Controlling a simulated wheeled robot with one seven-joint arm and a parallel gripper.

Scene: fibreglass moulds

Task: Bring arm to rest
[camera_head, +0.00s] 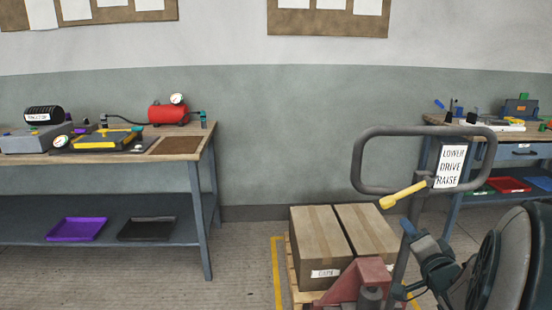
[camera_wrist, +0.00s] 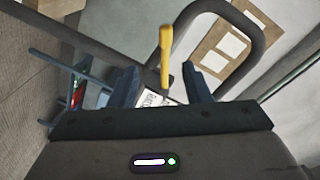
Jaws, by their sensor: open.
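My gripper (camera_wrist: 160,77) is open in the wrist view, its two blue-grey fingers spread with nothing held between them. A yellow lever (camera_wrist: 165,50) shows beyond the gap between the fingertips and looks apart from them. In the head view the yellow lever (camera_head: 402,195) sticks out to the lower left from the pallet truck's looped grey handle (camera_head: 358,165). My arm comes in from the lower right, with a blue fingertip just below the lever. The label (camera_head: 450,166) on the handle reads LOWER, DRIVE, RAISE.
Two cardboard boxes (camera_head: 322,240) sit on a pallet by the red truck body (camera_head: 362,280). A workbench (camera_head: 208,150) with a red tank (camera_head: 168,113) and trays below stands left. Another bench (camera_head: 520,150) stands right, behind the handle. The floor (camera_head: 240,275) between left bench and pallet is clear.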

